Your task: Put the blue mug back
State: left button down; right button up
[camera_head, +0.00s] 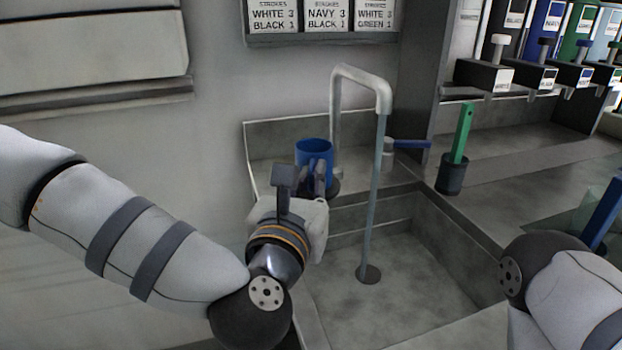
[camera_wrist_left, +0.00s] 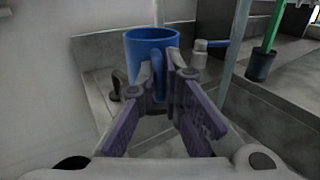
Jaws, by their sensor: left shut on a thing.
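The blue mug (camera_head: 314,149) is at the back left of the sink, by the base of the tap. It stands upright in the left wrist view (camera_wrist_left: 150,45), with its handle (camera_wrist_left: 157,72) facing me. My left gripper (camera_head: 308,185) is shut on the handle; in the left wrist view its fingers (camera_wrist_left: 156,88) are on either side of it. The mug's underside is hidden, so I cannot tell whether it touches the ledge. My right arm shows at the lower right, but its gripper is out of view.
The tap (camera_head: 360,75) runs a stream of water (camera_head: 374,200) into the sink (camera_head: 420,285). A blue lever (camera_head: 410,144) juts out beside it. A dark cup (camera_head: 452,176) with a green-handled tool (camera_head: 462,132) stands right. Dispensers (camera_head: 486,76) line the back right.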

pick_arm(q)
jog(key=shift+r, duration=0.15)
jog(key=shift+f, duration=0.2)
jog(key=c, duration=1.8)
grip_release()
jog(key=shift+o, duration=0.2)
jog(key=shift+r, duration=0.3)
jog(key=p+v, duration=0.2)
jog(key=v, duration=1)
jog(key=shift+f+p, duration=0.2)
jog(key=shift+p, duration=0.1)
pick_arm(e)
jog(key=shift+t, duration=0.8)
jog(key=w+r, duration=0.3)
jog(key=shift+w+r, duration=0.15)
jog(key=shift+w, duration=0.1)
